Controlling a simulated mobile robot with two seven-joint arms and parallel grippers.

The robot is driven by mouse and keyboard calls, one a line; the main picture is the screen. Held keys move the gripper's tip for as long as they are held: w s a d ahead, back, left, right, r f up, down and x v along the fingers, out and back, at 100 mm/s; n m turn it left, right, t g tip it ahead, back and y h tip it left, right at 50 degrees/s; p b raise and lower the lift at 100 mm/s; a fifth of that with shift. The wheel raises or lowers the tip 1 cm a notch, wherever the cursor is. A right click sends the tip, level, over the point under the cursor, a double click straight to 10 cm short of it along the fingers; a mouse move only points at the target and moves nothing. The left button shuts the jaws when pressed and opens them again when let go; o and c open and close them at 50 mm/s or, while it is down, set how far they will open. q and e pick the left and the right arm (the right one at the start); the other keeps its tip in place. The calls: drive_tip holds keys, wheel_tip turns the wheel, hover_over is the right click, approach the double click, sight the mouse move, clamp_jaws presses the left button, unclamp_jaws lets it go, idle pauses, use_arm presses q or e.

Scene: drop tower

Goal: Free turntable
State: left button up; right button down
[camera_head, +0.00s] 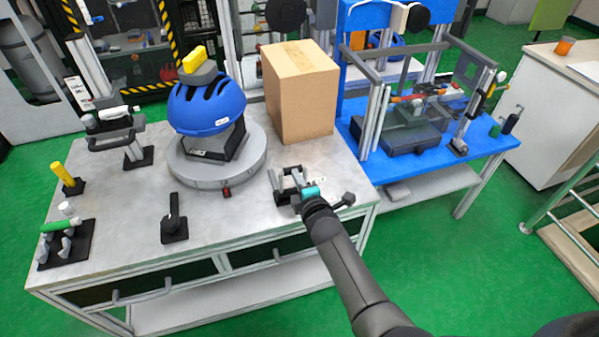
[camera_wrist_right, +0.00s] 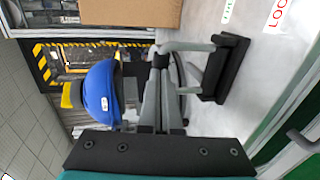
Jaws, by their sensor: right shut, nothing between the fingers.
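The turntable (camera_head: 200,178) is a round grey disc on the metal workbench, with a small red knob (camera_head: 226,193) on its front rim. A blue helmet (camera_head: 208,105) sits on a dark block on it. The helmet also shows sideways in the wrist view (camera_wrist_right: 101,92). My right gripper (camera_head: 283,178) is over the bench, right of the turntable and apart from it. In the wrist view its grey fingers (camera_wrist_right: 161,62) are together with nothing between them. A stand with a black base (camera_wrist_right: 226,68) is close beside the fingers. My left gripper is not in view.
A cardboard box (camera_head: 300,92) stands behind my right gripper. A black lever on a base (camera_head: 174,220) stands in front of the turntable. A clamp stand (camera_head: 133,150), a yellow-handled holder (camera_head: 67,178) and a tray (camera_head: 66,246) are at left. A blue table (camera_head: 470,145) adjoins at right.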

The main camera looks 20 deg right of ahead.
sight(293, 167)
drive_tip(key=w+g+p, duration=0.1)
drive_tip(key=p, duration=0.1)
drive_tip(key=w+r+g+p, duration=0.1)
drive_tip(key=g+p, duration=0.1)
drive_tip(key=shift+w+r, duration=0.15)
drive_tip(key=shift+w, duration=0.15)
drive_tip(key=shift+w+p, duration=0.25)
drive_tip(key=shift+p, duration=0.05)
drive_tip(key=shift+w+f+b, duration=0.5)
drive_tip(key=shift+b, duration=0.05)
drive_tip(key=shift+w+r+b, duration=0.1)
drive_tip(key=shift+w+b, duration=0.35)
drive_tip(key=shift+w, duration=0.05)
drive_tip(key=shift+w+r, duration=0.15)
drive_tip(key=shift+r, duration=0.05)
